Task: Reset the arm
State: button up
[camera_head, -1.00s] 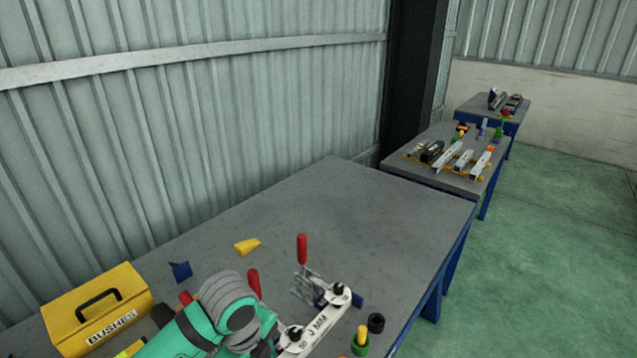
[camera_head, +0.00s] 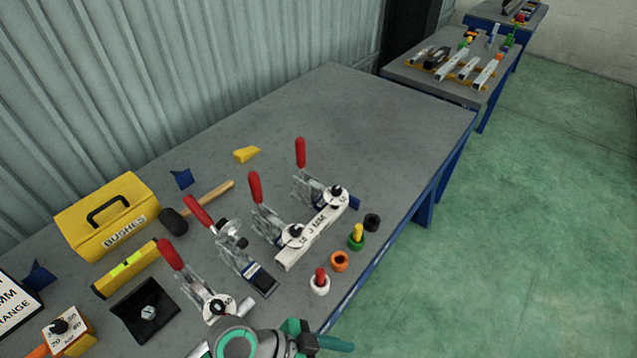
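Part of my arm, teal and grey, shows at the bottom edge of the head view, in front of the near edge of the grey workbench (camera_head: 340,110). My gripper does not show, so its opening and anything in it cannot be seen. Toggle clamps with red handles stand on the bench, among them one at the front left (camera_head: 205,290) close to my arm and one at the back (camera_head: 315,180). A pale metal bar (camera_head: 310,238) lies under two of the clamps.

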jog(key=s+d+r+n+t+h, duration=0.1)
jog(key=s+d+r+n+h, duration=0.15)
jog(key=d+r, duration=0.35)
jog(key=w+a+f+n+t+y, duration=0.1)
jog(key=a+f+n+t+y, duration=0.25)
jog(key=f, duration=0.45)
jog(key=a+f+n+t+y, duration=0.3)
jog(key=a+f+n+t, duration=0.15)
jog(key=f, duration=0.25)
jog(key=s+a+r+n+t+y, duration=0.1)
jog(key=s+a+n+t+y, duration=0.15)
jog(key=a, duration=0.25)
jog(key=s+d+r+t+y, duration=0.1)
jog(key=s+r+t+y, duration=0.3)
jog(key=r, duration=0.2)
jog(key=shift+d+r, duration=0.3)
jog(key=shift+r, duration=0.1)
